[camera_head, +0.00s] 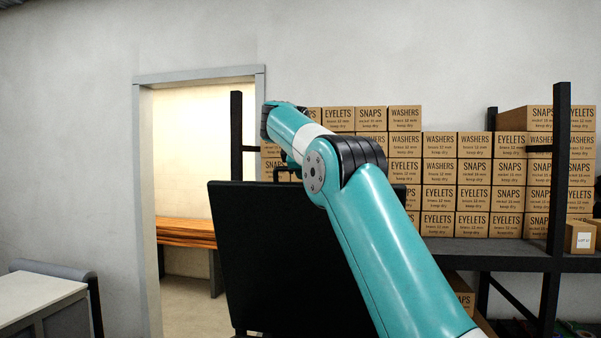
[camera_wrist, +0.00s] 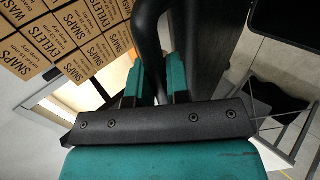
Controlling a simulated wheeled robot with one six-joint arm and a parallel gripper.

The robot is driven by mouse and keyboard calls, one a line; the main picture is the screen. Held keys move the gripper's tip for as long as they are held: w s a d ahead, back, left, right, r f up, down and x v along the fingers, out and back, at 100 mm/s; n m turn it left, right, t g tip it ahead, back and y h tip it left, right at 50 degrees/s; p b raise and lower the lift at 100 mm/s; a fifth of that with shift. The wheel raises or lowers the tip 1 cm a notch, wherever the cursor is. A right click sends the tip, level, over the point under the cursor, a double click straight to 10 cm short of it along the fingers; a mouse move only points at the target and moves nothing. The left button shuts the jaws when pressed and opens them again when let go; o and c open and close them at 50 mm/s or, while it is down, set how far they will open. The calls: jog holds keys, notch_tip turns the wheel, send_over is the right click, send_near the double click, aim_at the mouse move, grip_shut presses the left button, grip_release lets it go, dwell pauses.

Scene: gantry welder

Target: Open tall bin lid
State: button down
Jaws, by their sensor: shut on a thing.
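The tall bin lid (camera_head: 265,255) is a large black panel in the middle of the head view, standing steeply raised and slightly tilted. Its dark handle (camera_head: 284,169) shows at the top edge, partly hidden by my teal arm. In the wrist view the handle (camera_wrist: 146,35) is a curved black bar that runs down between the teal fingers of my gripper (camera_wrist: 157,78). The gripper is shut on this handle. The fingers are hidden behind my arm in the head view. The bin's body is not clearly seen.
Behind the lid, a dark shelf (camera_head: 485,246) holds rows of cardboard boxes (camera_head: 438,171). A doorway (camera_head: 185,150) with a wooden bench (camera_head: 186,232) opens at left. A white-topped table (camera_head: 35,297) stands at lower left. My arm crosses the right of the lid.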

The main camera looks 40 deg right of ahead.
jog(key=c, duration=1.1)
grip_release()
jog(key=s+a+r+b, duration=0.3)
jog(key=s+a, duration=0.6)
jog(key=a, duration=0.4)
jog(key=shift+b, duration=0.4)
jog(key=shift+s+d+r, duration=0.1)
jog(key=shift+d, duration=0.05)
